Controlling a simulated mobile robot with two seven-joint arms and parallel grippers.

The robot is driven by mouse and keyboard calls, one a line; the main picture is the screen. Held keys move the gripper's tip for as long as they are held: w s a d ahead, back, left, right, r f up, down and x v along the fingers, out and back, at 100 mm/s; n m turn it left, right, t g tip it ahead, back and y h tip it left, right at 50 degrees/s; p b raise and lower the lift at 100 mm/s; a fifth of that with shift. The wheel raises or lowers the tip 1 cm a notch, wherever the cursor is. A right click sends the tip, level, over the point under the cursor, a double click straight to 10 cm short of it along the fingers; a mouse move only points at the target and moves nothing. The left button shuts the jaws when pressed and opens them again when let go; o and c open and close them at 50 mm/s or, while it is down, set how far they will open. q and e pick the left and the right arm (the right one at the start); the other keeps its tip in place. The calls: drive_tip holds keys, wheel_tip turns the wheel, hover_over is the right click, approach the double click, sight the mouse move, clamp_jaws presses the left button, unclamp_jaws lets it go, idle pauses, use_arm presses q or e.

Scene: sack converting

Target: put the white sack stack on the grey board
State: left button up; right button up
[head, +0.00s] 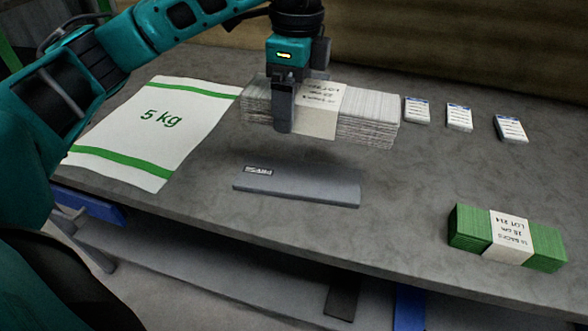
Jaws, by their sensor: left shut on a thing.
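The white sack stack (370,113) is a thick bundle of folded white layers with a paper band around its middle. My left gripper (284,122) comes from above and is shut on the stack, left of the band. The stack appears held above the table, just behind the grey board. The grey board (310,188) is a flat dark-grey slab with a small label at its left end, and its top is bare. My right gripper is not in view.
A flat white sack marked 5 kg with green stripes (190,95) lies at left. A green banded stack (465,228) sits at front right. Three small labelled packs (459,118) stand at back right. The table (420,185) is clear between them.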

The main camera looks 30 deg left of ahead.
use_arm(q)
drive_tip(key=b, duration=0.1)
hover_over(292, 175)
wheel_tip(292, 175, down, 8)
drive_tip(key=shift+d+f, duration=0.1)
drive_tip(key=shift+f+b, duration=0.4)
drive_tip(key=shift+f, duration=2.25)
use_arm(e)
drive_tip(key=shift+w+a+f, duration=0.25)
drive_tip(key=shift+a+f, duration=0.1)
use_arm(q)
drive_tip(key=shift+f, duration=0.1)
drive_tip(key=o, duration=1.3)
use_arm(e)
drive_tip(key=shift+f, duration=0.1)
use_arm(q)
drive_tip(key=r+p, duration=0.1)
drive_tip(key=r, duration=0.9)
drive_tip(key=shift+w+d+r+p, duration=0.15)
drive_tip(key=shift+d+r+p, duration=0.05)
drive_tip(key=shift+r+p, duration=0.2)
drive_tip(key=shift+r, duration=0.7)
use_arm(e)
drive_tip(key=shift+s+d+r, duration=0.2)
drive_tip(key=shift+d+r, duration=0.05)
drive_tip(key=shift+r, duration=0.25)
